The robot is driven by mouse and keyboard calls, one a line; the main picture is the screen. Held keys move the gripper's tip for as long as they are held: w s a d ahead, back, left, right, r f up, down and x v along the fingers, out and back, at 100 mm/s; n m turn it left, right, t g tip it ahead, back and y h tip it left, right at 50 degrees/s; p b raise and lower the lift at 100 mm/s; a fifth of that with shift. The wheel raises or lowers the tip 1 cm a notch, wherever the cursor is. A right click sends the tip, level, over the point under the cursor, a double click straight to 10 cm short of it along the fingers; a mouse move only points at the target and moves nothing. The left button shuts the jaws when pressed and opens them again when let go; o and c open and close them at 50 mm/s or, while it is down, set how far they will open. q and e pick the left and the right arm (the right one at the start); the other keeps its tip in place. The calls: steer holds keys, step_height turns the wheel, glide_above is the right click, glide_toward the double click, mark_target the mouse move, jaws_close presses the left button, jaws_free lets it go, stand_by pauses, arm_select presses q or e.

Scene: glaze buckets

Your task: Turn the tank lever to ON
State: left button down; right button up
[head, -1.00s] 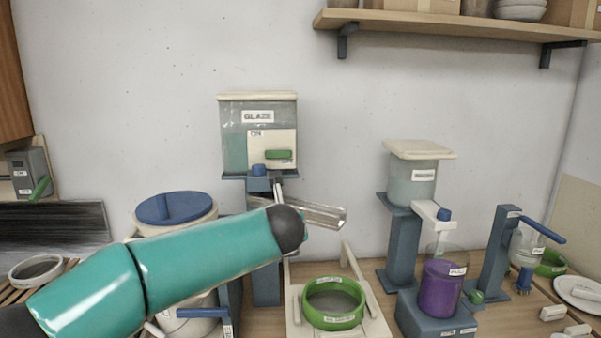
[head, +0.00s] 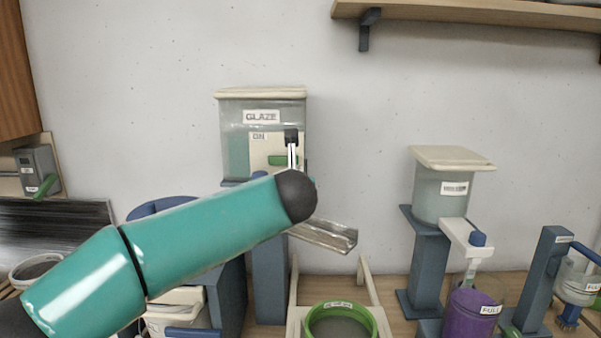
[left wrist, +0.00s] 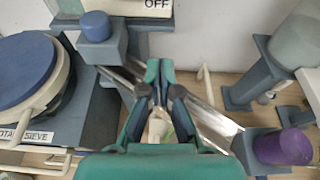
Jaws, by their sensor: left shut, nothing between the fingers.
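The glaze tank (head: 233,122) stands high on a blue stand against the wall. Its pale front panel (head: 259,146) has an ON label at the upper left; in the left wrist view the panel's lower edge (left wrist: 125,8) shows an OFF label. The green lever (head: 276,160) lies about level on the panel, its right part hidden behind my gripper. My left gripper (head: 291,140) is shut and empty, upright in front of the panel's right side; I cannot tell whether it touches the lever. Its fingers (left wrist: 160,72) show close together in the left wrist view. My right gripper is out of view.
A metal chute (head: 325,235) slopes right below the tank, over a green-rimmed sieve (head: 340,318). A blue-lidded bucket (left wrist: 22,72) is left. A second tank (head: 440,190) and purple container (head: 472,314) stand right. The wall area between the tanks is clear.

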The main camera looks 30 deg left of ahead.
mark_target(283, 160)
arm_select(q)
steer(key=shift+w+a+f, duration=0.15)
steer(key=shift+w, duration=0.3)
steer(key=w+a+p, duration=0.4)
steer(key=w+p, duration=0.1)
steer(key=w, duration=0.2)
steer(key=shift+w+a+r, duration=0.15)
steer(key=shift+a+r, duration=0.15)
steer(key=shift+r, duration=0.15)
steer(key=shift+a, duration=0.15)
